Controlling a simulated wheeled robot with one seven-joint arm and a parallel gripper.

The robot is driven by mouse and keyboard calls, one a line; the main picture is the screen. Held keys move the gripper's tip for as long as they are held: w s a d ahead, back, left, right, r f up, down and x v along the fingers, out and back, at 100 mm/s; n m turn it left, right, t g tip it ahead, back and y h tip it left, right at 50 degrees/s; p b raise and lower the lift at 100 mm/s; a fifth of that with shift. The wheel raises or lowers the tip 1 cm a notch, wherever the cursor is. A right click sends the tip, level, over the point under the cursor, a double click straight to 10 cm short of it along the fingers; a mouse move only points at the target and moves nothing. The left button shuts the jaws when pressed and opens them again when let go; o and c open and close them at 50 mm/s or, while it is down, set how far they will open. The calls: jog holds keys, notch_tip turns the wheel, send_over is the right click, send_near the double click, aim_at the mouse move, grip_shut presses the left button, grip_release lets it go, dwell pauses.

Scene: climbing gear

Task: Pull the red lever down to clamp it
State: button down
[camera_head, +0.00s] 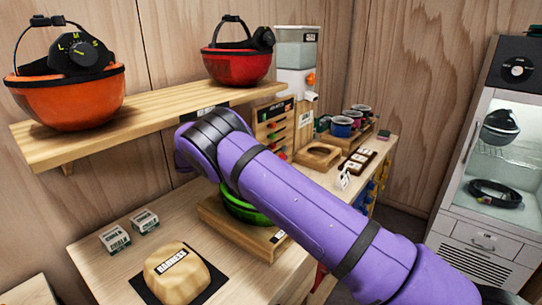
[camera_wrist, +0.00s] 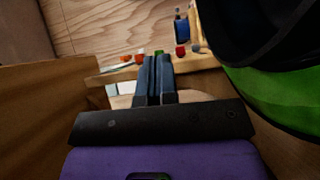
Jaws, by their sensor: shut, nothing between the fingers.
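My gripper (camera_wrist: 156,62) is shut with nothing between its dark fingers in the wrist view. It points toward a wooden surface where small red, orange and green parts show near the fingertips. A red part (camera_wrist: 181,51) is just right of the fingertips, apart from them; I cannot tell whether it is the lever. In the head view, a wooden board (camera_head: 264,124) at the back carries several coloured handles, one of them red (camera_head: 282,155). I cannot tell the lever's position for sure. My purple arm hides my gripper in the head view.
A green helmet (camera_head: 240,205) sits low behind my arm; its shell (camera_wrist: 268,98) fills the wrist view's right side. A wooden wall shelf (camera_head: 140,128) holds an orange helmet (camera_head: 75,95) and a red helmet (camera_head: 237,66). A glass-fronted cabinet (camera_head: 497,170) stands at right.

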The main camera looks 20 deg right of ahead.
jog(key=s+d, duration=0.2)
jog(key=d, duration=0.8)
jog(key=shift+s+d, duration=0.2)
jog(key=shift+s, duration=0.2)
jog(key=shift+f, duration=0.1)
jog(key=shift+s+d+m+y, duration=0.4)
jog(key=shift+s+m+y, duration=0.1)
jog(key=shift+s+m, duration=0.1)
